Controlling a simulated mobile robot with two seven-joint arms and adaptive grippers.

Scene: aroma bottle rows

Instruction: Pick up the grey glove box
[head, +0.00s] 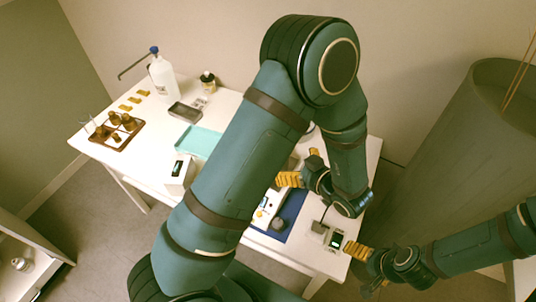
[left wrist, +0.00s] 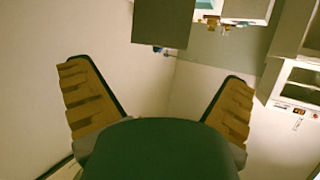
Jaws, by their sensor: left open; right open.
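No box in view is clearly a grey glove box. A pale box with a dark slot-like patch (head: 177,172) stands at the table's front left edge, partly hidden by my left arm; I cannot tell if it is the glove box. My left gripper (head: 301,168) is above the right part of the table, with its yellow fingers apart and pointing left. In the left wrist view (left wrist: 155,100) its fingers are spread with nothing between them. My right gripper (head: 362,262) is low by the table's front right corner, near a small device with a green display (head: 336,240), apparently empty.
The white table (head: 150,162) holds a brown rack with bottles (head: 118,132), a white bottle (head: 161,78), a dark tray (head: 184,111) and a teal tray (head: 197,142). My left arm hides the table's middle. A large grey-green cylinder (head: 475,150) stands at the right.

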